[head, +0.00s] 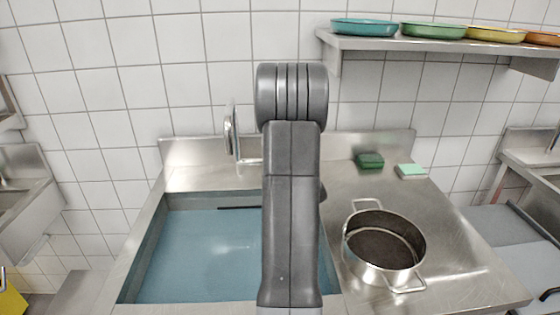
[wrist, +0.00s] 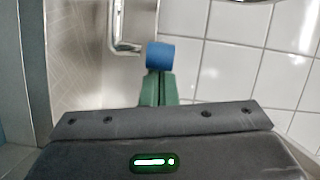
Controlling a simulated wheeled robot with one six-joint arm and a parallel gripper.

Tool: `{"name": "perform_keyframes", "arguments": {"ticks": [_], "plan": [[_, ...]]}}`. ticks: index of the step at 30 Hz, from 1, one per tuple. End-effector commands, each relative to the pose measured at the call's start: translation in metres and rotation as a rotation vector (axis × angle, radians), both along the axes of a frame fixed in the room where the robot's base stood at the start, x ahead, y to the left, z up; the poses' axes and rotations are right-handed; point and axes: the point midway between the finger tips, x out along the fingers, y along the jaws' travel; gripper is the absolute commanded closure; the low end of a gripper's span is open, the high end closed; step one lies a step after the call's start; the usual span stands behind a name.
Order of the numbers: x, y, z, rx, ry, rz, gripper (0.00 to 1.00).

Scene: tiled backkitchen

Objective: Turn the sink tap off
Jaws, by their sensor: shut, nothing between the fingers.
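The chrome tap (head: 231,135) stands at the back of the sink (head: 150,252) in the head view, just left of my arm and partly hidden by it. The basin has a flat blue surface that looks like water. In the wrist view a bent metal piece of the tap (wrist: 115,28) shows at the upper left. My gripper (wrist: 159,75) has green fingers, shut together with nothing between them. A blue rounded piece (wrist: 160,53) lies at the fingertips; I cannot tell whether it belongs to the tap or the fingers. My arm hides the gripper in the head view.
A steel pot (head: 384,245) stands on the right counter. A dark green sponge (head: 369,160) and a pale green block (head: 411,171) lie behind it. A shelf (head: 430,44) with several coloured dishes hangs at the upper right. The tiled wall is close behind the tap.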

Motion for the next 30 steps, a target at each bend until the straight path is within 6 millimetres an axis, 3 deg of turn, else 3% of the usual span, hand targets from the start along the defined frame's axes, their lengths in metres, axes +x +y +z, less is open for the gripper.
{"name": "perform_keyframes", "arguments": {"ticks": [11,24,30], "plan": [[-0.01,-0.004,0.0,-0.001,0.0,0.003,1.0],[-0.093,-0.051,0.004,0.0,-0.001,-0.003,1.0],[-0.116,-0.062,0.006,0.001,0.001,-0.002,1.0]]}}
